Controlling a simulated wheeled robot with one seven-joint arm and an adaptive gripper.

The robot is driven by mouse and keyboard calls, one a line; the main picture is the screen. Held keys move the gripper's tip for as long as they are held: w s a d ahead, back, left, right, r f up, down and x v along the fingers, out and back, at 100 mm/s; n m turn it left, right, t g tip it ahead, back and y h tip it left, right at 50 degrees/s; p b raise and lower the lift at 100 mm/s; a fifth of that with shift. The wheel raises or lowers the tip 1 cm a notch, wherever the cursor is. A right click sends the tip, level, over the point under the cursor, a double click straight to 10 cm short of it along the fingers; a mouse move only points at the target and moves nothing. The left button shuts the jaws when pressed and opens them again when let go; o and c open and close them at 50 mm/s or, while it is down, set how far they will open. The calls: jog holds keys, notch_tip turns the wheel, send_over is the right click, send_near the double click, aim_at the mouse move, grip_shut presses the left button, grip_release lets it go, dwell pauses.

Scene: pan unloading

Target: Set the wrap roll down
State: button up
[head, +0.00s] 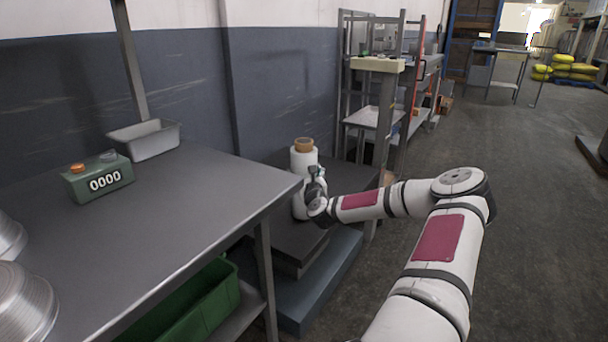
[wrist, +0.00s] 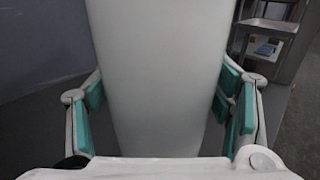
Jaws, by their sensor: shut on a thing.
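The wrap roll (head: 303,160) is a white upright cylinder with a brown core at its top. In the head view it stands over the dark platform beyond the table's right end; my gripper hides part of it, and I cannot tell whether its base touches the platform. My gripper (head: 317,186) reaches it from the right side. In the wrist view the wrap roll (wrist: 158,75) fills the middle, upright, between the teal finger pads of my gripper (wrist: 160,112). The gripper is shut on the roll.
The dark platform (head: 285,238) lies low by the wall, with a blue-grey base (head: 325,285) under it. A metal table (head: 190,215) stands at left with a green counter box (head: 98,180) and a grey tray (head: 148,140). A shelf rack (head: 375,117) stands behind.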

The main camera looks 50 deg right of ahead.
jog(key=o, duration=2)
jog(key=shift+c, duration=0.2)
jog(key=p+v, duration=0.3)
jog(key=v, duration=0.9)
